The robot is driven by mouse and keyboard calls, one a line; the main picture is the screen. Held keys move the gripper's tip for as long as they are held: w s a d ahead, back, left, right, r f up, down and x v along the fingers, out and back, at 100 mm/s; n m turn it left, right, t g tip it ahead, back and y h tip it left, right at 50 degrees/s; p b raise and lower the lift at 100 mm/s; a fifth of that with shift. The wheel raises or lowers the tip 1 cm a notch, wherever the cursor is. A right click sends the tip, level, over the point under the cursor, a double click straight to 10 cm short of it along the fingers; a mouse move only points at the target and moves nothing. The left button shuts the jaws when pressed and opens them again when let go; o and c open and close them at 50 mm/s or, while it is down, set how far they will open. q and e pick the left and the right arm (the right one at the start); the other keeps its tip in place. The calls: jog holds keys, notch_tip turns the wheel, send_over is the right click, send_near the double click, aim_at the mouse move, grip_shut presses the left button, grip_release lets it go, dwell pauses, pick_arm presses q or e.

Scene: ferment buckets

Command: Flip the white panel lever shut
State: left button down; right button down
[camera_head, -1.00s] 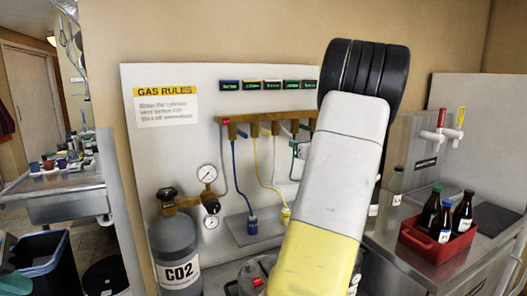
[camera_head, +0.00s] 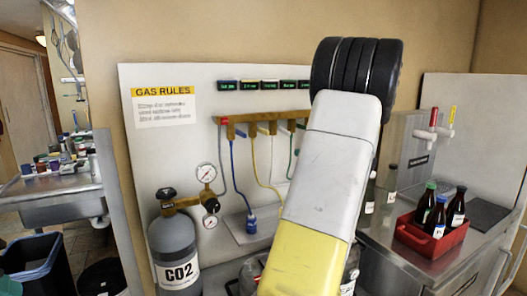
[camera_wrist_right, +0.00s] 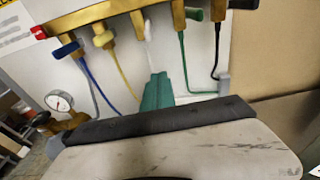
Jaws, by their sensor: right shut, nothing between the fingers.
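In the right wrist view, the white lever (camera_wrist_right: 148,27) hangs roughly downward from the brass manifold (camera_wrist_right: 95,14), between the yellow lever (camera_wrist_right: 103,40) and the green lever (camera_wrist_right: 193,14). My right gripper (camera_wrist_right: 158,76) shows there as shut teal fingers, empty, with their tips just below the white lever; I cannot tell whether they touch it. In the head view, my right arm covers the white lever and the gripper itself. The manifold (camera_head: 232,120) shows there to the left of my arm. My left gripper is not in view.
A blue lever (camera_wrist_right: 67,50) and a black lever (camera_wrist_right: 235,4) flank the others, with hoses hanging below. A gauge (camera_head: 206,173) and CO2 cylinder (camera_head: 176,235) stand left. A red bottle crate (camera_head: 432,240) sits on the counter at right.

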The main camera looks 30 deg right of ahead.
jog(key=s, duration=0.2)
jog(key=s+r, duration=0.1)
jog(key=s, duration=0.1)
jog(key=shift+s+a, duration=0.1)
jog(key=shift+a, duration=0.1)
dwell(0.3)
jog(key=w+a+n+g+y, duration=0.1)
jog(key=w+a+n+y, duration=0.2)
jog(key=a, duration=0.5)
jog(key=w+a+n+g+y, duration=0.1)
jog(key=a+n+y, duration=0.1)
jog(key=a+n, duration=0.35)
jog(key=s+a+n+g+y, duration=0.25)
jog(key=a+n, duration=0.25)
jog(key=a, duration=0.5)
jog(key=s+a+n+g+y, duration=0.1)
jog(key=s+a+n+g, duration=0.3)
jog(key=a, duration=0.7)
jog(key=s+a+f+n+g+h, duration=0.1)
jog(key=s+a+n, duration=0.3)
jog(key=n, duration=0.6)
jog(key=s+a+f+n+h, duration=0.3)
jog(key=s+a+n, duration=0.2)
jog(key=s+n, duration=0.4)
jog(key=shift+n+g, duration=0.35)
jog(key=shift+n, duration=0.3)
jog(key=shift+h, duration=0.25)
